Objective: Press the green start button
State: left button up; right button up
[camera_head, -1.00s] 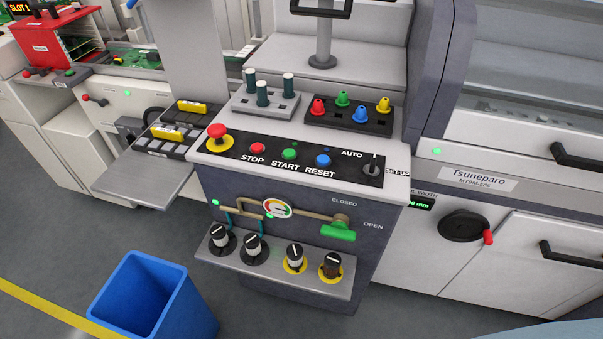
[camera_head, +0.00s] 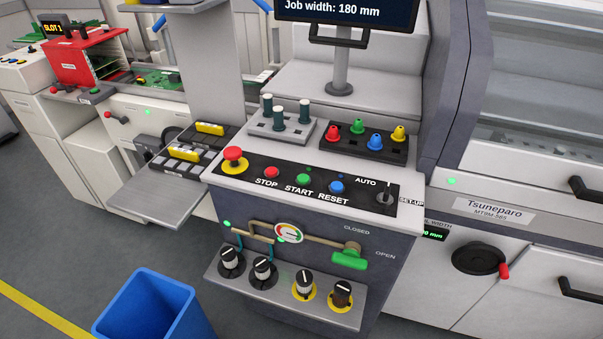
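The green start button (camera_head: 303,180) sits on the black strip of the control panel (camera_head: 232,179), above the word START. The red stop button (camera_head: 271,172) is to its left and the blue reset button (camera_head: 336,187) to its right. A red mushroom button on a yellow base (camera_head: 233,158) is at the strip's left end, and a selector knob marked AUTO and SET-UP (camera_head: 385,197) is at its right end. Nothing covers the green button. Neither of my grippers is in the picture.
Behind the strip stand dark green-topped pegs (camera_head: 279,117) and a black tray of coloured nozzles (camera_head: 328,143). A monitor (camera_head: 350,14) rises behind them. Below are a green-handled valve (camera_head: 350,260) and a shelf of knobs (camera_head: 265,286). A blue bin (camera_head: 150,310) stands on the floor at front left.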

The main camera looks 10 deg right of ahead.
jog(key=shift+c, duration=0.3)
grip_shut()
dwell(1.6)
jog(key=shift+w, duration=0.1)
